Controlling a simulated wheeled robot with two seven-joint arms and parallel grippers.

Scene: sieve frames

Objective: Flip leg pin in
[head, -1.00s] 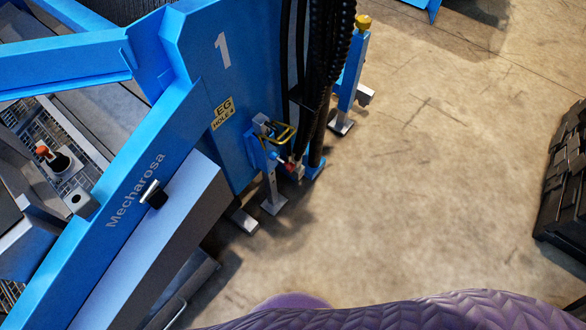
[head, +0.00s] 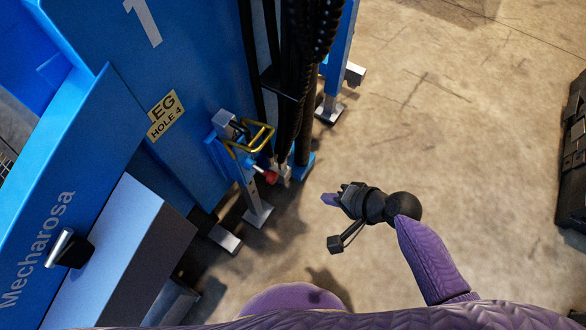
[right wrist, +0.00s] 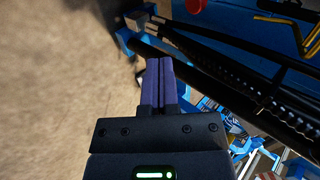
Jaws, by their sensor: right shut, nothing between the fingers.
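The leg pin's bent yellow handle (head: 258,138) shows at the top of a support leg (head: 247,190), on the side of the blue machine. The handle sticks out to the right; how deep the pin sits I cannot tell. Yellow bars also show in the right wrist view (right wrist: 285,22). A red knob (head: 271,177) is just below the handle, and a red round part shows in the right wrist view (right wrist: 195,5). My right gripper (head: 328,199) is shut and empty, right of the leg and apart from it. Its purple fingers lie together in the wrist view (right wrist: 160,64). My left gripper is not in view.
The blue machine (head: 180,60) fills the left. Black hoses (head: 306,60) hang beside the leg, and another leg (head: 330,108) stands behind them. A black crate (head: 572,160) is at the far right. The concrete floor between is clear.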

